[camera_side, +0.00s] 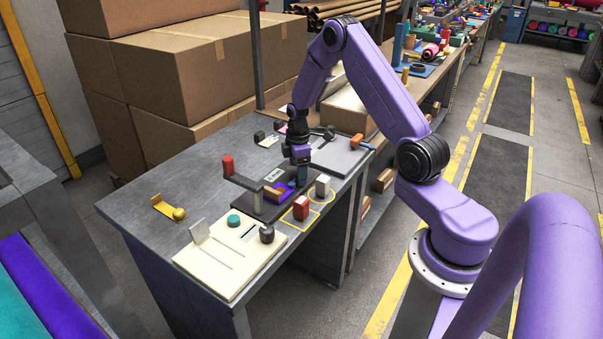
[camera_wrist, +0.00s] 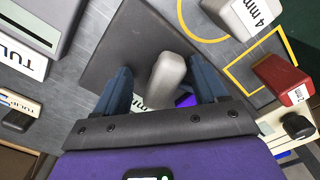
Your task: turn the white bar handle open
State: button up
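The white bar handle (camera_wrist: 168,75) shows in the wrist view as a pale grey, rounded bar over a dark plate (camera_wrist: 128,45). My gripper (camera_wrist: 163,85) is open, with one blue finger on each side of the bar. A gap shows between the left finger and the bar; the right finger is very close to it, and I cannot tell whether they touch. In the side view my gripper (camera_side: 301,178) points down at the far end of the dark base (camera_side: 270,211); I cannot make out the bar there.
A red-topped crank (camera_side: 228,166) rises beside a purple and yellow part (camera_side: 278,191). A white block (camera_side: 322,186) and a red block (camera_side: 301,208) stand at the bench's front edge. A cream panel (camera_side: 220,262) lies nearer. The bench's left part is mostly clear around a yellow lever (camera_side: 166,207).

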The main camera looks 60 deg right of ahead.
jog(key=shift+w, duration=0.1)
jog(key=c, duration=1.1)
jog(key=n, duration=0.2)
jog(key=shift+d+n, duration=0.15)
jog(key=shift+n, duration=0.25)
jog(key=shift+c, duration=0.3)
jog(key=o, duration=1.1)
jog(key=shift+w+n, duration=0.1)
jog(key=shift+n, duration=0.2)
jog(key=shift+r, duration=2.5)
